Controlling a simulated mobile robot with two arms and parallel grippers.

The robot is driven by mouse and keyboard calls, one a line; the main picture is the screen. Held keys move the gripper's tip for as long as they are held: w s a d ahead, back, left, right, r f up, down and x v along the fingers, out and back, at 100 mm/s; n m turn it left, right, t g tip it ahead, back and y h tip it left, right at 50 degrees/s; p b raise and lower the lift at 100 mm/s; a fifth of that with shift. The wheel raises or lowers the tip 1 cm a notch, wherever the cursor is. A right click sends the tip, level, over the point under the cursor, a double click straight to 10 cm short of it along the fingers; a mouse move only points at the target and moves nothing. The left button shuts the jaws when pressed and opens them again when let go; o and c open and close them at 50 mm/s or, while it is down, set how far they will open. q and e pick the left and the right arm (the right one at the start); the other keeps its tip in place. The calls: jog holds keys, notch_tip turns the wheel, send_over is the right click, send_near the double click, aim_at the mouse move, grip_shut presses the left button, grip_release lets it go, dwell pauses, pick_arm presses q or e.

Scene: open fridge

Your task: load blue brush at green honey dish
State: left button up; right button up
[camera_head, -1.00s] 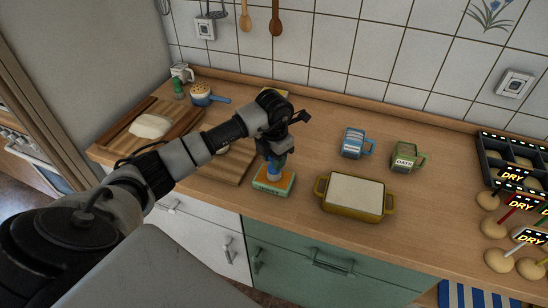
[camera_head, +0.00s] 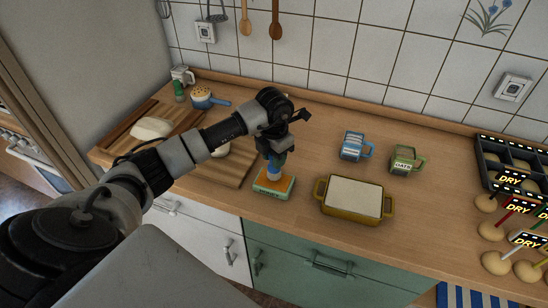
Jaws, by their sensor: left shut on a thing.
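The green honey dish (camera_head: 274,191), with an orange top and a label on its front, sits near the counter's front edge. The blue brush (camera_head: 275,171) stands roughly upright on the dish's top. My left gripper (camera_head: 277,152) is directly above, shut on the blue brush; the arm hides part of the brush's upper end. My right gripper is not in view.
A yellow-handled baking dish (camera_head: 355,196) stands just right of the honey dish. A blue mug (camera_head: 353,146) and a green oats mug (camera_head: 403,160) stand behind it. A cutting board (camera_head: 228,170) lies to the left. A dark divided tray (camera_head: 510,160) is at the far right.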

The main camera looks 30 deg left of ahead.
pick_arm(q)
jog(key=shift+r+p, duration=1.35)
jog(key=shift+r, duration=1.2)
